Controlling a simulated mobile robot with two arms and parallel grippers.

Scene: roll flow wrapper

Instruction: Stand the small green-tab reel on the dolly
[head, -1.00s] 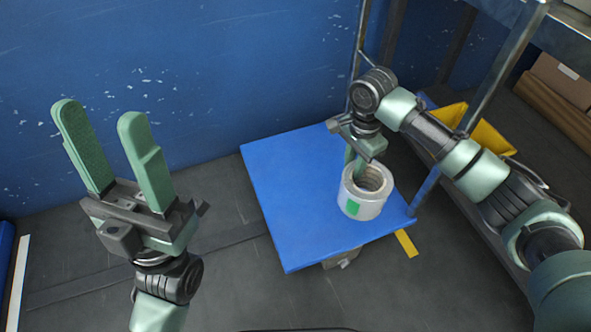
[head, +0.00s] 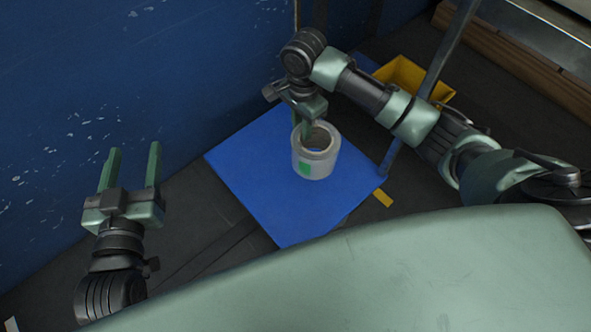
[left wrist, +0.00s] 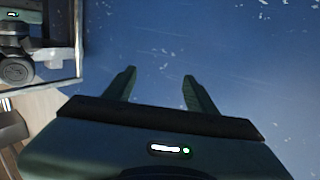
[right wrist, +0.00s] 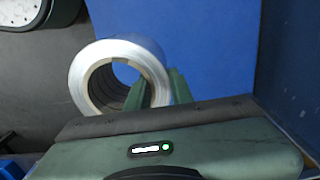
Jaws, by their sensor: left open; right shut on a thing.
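The small reel (head: 318,161), a pale hollow roll with a green tab on its side, is upright over the blue dolly (head: 252,184). I cannot tell whether it touches the dolly top. My right gripper (head: 307,130) is above it and shut on its wall, one finger inside the bore. In the right wrist view the reel (right wrist: 88,72) shows its open end, with the fingers (right wrist: 160,90) at its right side. My left gripper (head: 131,170) is open and empty, left of the dolly. It also shows open in the left wrist view (left wrist: 158,88).
A yellow bin (head: 422,82) stands behind the right arm, near a metal post (head: 455,45). A scratched blue wall (head: 130,70) runs along the back left. A yellow floor mark (head: 383,198) lies beside the dolly. The dolly's left and front top is bare.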

